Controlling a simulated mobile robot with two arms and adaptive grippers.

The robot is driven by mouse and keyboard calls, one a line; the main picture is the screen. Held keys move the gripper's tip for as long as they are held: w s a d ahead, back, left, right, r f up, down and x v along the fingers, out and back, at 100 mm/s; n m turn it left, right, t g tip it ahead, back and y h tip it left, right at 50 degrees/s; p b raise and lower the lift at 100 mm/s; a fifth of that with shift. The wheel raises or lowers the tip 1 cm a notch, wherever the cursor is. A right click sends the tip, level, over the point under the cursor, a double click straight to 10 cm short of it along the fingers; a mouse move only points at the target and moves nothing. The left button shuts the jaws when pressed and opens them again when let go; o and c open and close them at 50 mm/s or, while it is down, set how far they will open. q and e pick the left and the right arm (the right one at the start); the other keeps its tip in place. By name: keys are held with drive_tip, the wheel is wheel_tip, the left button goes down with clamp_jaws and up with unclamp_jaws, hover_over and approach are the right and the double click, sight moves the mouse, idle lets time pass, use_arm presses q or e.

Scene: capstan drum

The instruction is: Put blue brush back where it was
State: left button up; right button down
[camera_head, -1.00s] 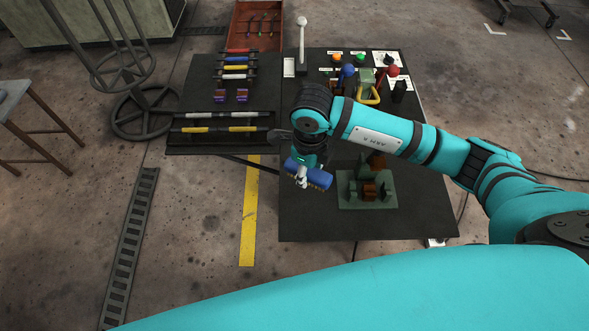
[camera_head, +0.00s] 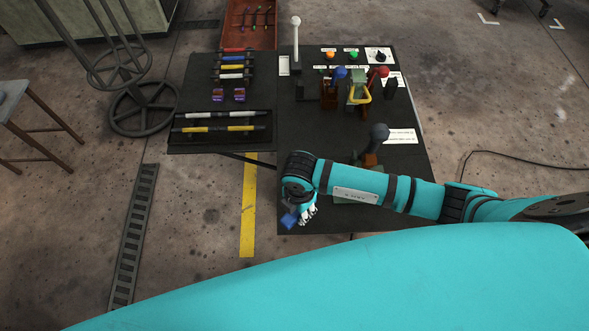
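The blue brush (camera_head: 289,220) is at my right gripper (camera_head: 306,215) in the head view, low near the front left corner of the dark table. Only a small blue part of it shows; the bristles are not clear. The pale fingers appear shut on it, partly hidden by the wrist. My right arm comes in from the right across the table's front. My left gripper is not in view.
A green fixture with a dark-knobbed lever (camera_head: 378,140) is partly hidden behind my arm. Blue and red knobbed levers and buttons (camera_head: 330,55) stand at the back. A rack of coloured bars (camera_head: 236,65), a black tray (camera_head: 222,140) and a red-brown tool box (camera_head: 228,25) are left.

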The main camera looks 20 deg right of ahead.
drive_tip(key=w+d+b, duration=0.1)
drive_tip(key=w+b, duration=0.2)
drive_tip(key=w, duration=0.2)
drive_tip(key=w+d+f+b, duration=0.1)
drive_tip(key=w+b, duration=0.2)
drive_tip(key=w, duration=0.2)
drive_tip(key=w+d+f+b, duration=0.1)
drive_tip(key=w+b, duration=0.2)
drive_tip(key=w, duration=0.1)
drive_tip(key=shift+w+d, duration=0.25)
drive_tip(key=shift+w, duration=0.15)
drive_tip(key=shift+w+d+r, duration=0.1)
drive_tip(key=shift+w+r, duration=0.05)
drive_tip(key=shift+w, duration=0.05)
wheel_tip(320, 180, down, 4)
drive_tip(key=b, duration=0.3)
drive_tip(key=shift+r, duration=0.3)
drive_tip(key=c, duration=1)
unclamp_jaws()
